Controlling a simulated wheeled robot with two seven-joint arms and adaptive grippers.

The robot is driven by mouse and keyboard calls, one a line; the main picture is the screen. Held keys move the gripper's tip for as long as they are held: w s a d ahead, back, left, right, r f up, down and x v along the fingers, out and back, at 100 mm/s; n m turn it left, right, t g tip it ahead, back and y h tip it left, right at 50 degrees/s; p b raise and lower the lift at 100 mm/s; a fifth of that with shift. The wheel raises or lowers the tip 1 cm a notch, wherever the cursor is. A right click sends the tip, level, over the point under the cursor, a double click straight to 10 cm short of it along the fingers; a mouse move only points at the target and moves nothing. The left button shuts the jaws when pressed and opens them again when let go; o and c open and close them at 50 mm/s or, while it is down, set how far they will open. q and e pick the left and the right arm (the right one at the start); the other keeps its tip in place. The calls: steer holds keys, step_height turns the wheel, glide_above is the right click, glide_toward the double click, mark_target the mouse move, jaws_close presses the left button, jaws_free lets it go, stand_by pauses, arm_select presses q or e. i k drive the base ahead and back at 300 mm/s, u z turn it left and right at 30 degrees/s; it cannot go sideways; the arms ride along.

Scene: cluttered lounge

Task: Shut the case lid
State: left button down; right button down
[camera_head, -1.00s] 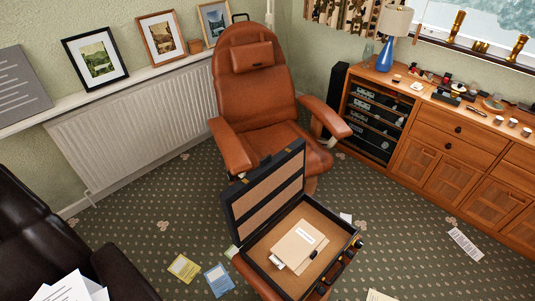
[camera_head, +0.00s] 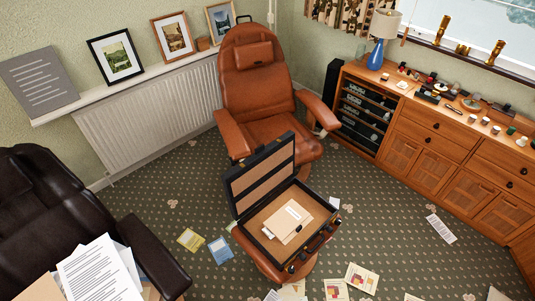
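A black briefcase with a tan lining lies open on a brown leather footstool (camera_head: 258,262) in front of the armchair. Its lid (camera_head: 262,172) stands up, leaning back toward the armchair. Its lower half (camera_head: 318,247) faces me, with the handle and latches on the front right side. A beige folder with papers (camera_head: 287,222) and a small dark item lie inside. Neither of my grippers shows in the head view.
A brown armchair (camera_head: 262,95) stands right behind the case. A dark leather seat (camera_head: 65,215) is at the left, with papers (camera_head: 98,272) near it. A wooden sideboard (camera_head: 440,150) runs along the right. Leaflets (camera_head: 361,278) lie on the patterned carpet around the footstool.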

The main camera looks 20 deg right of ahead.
mark_target(263, 173)
steer(key=k, duration=0.3)
steer(key=z, duration=2.45)
steer(key=i, duration=4.3)
steer(key=u, duration=4.7)
steer(key=i, duration=1)
steer(key=u, duration=0.1)
